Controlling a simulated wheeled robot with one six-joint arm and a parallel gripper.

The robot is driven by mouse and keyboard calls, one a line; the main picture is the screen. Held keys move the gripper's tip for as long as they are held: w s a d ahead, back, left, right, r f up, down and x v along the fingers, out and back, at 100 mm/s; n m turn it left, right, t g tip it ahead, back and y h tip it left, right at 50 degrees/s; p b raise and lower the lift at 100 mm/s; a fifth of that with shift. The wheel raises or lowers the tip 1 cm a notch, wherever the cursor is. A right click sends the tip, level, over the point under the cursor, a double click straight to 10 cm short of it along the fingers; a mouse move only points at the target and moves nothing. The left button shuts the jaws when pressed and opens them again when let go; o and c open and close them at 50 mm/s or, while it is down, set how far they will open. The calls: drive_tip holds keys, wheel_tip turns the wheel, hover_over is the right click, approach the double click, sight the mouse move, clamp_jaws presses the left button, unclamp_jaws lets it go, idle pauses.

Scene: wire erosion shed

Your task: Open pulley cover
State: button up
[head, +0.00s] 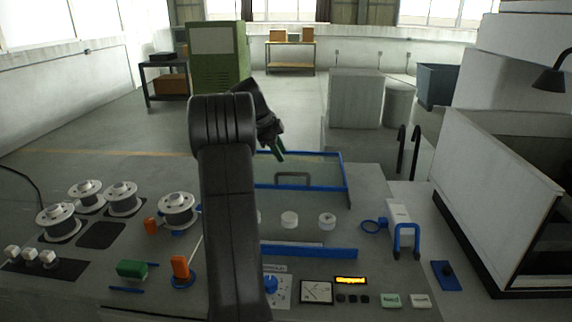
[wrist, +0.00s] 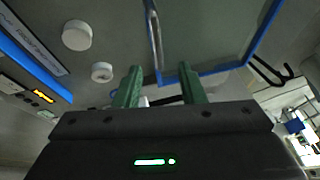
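The pulley cover is a clear pane in a blue frame (head: 347,172), low over the machine's table in the head view. Its frame also crosses the wrist view (wrist: 215,70). A grey bar handle (head: 293,174) is fixed to the pane. In the wrist view the handle (wrist: 154,35) runs up from between my fingertips, apparently beyond them. My gripper (head: 280,152) is above the cover's far edge in the head view. Its green fingers (wrist: 160,68) are apart, with nothing clearly held. White pulleys (head: 289,219) (head: 327,221) are nearer than the handle. My arm hides the cover's left part.
Wire spools (head: 177,209) stand at the left. A blue bar (head: 310,252) and a control panel with an orange display (head: 351,281) lie in front. A white-walled enclosure (head: 492,200) rises at the right.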

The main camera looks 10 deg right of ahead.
sight(289, 173)
drive_tip(key=v, duration=0.6)
drive_tip(key=shift+f, duration=0.1)
drive_tip(key=p+x, duration=0.1)
drive_tip(key=x, duration=1.3)
drive_tip(key=shift+s+a, duration=0.1)
drive_tip(key=shift+s, duration=0.15)
